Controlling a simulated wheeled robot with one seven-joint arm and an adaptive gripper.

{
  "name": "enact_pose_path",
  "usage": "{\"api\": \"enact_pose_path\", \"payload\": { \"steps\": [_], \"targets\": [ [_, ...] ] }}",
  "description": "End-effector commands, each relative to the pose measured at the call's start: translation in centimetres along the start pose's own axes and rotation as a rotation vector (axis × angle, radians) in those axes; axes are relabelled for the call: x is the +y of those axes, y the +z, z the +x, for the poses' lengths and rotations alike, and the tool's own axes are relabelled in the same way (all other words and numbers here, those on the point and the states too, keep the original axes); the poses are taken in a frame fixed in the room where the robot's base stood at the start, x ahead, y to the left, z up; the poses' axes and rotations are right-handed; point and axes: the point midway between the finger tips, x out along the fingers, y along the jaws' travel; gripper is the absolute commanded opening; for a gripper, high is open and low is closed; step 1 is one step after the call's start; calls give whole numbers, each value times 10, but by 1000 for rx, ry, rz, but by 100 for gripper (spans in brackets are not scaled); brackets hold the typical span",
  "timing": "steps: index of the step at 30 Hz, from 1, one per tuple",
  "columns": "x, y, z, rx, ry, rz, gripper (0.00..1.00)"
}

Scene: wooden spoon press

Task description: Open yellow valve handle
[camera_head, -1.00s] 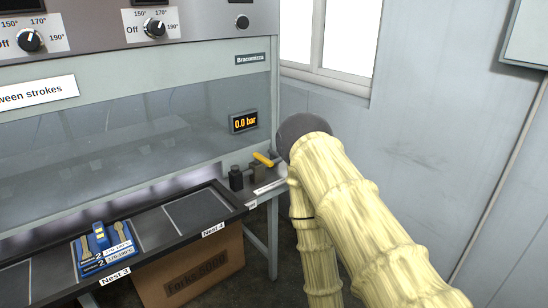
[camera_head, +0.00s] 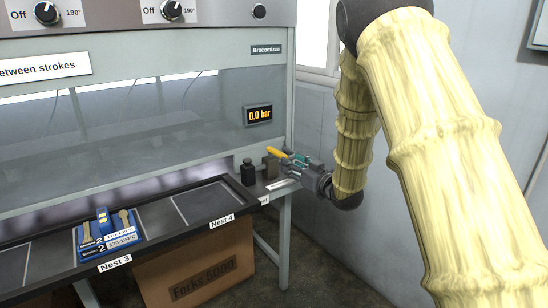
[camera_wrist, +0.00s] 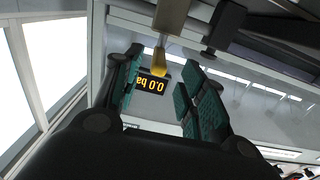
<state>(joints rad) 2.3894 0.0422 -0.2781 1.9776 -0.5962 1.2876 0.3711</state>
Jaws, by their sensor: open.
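The yellow valve handle (camera_head: 276,151) sits on a brownish valve body (camera_head: 270,167) at the right end of the press's front ledge. My gripper (camera_head: 297,160) is open just to the right of the handle, with its teal-padded fingers close to it. In the wrist view the handle (camera_wrist: 160,65) shows in the gap between the two open fingers, below the valve body (camera_wrist: 171,18) at the top. The fingers are not closed on it. Whether a pad touches the handle cannot be told.
A black block-like fitting (camera_head: 248,172) stands left of the valve. The pressure display (camera_head: 258,115) reads 0.0 bar. A blue labelled holder (camera_head: 108,235) sits at Nest 3; Nest 4 (camera_head: 203,203) looks empty. A cardboard box (camera_head: 200,265) is below. A wall stands behind my arm.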

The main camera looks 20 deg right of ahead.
Motion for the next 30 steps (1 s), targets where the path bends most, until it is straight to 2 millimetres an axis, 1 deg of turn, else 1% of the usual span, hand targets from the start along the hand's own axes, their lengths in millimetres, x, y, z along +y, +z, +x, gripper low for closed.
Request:
{"api": "enact_pose_path", "payload": {
  "steps": [1,3,8,15,21,24,30],
  "targets": [
    [0,-5,2,10,-5,-3,41],
    [1,-8,6,16,-8,-5,41],
    [0,-8,22,15,-8,-6,41],
    [0,-9,62,15,-9,-6,41],
    [-1,-9,90,14,-8,-5,41],
    [0,-9,100,14,-7,-5,41],
    [0,-9,109,14,-7,-4,41]
  ]
}}
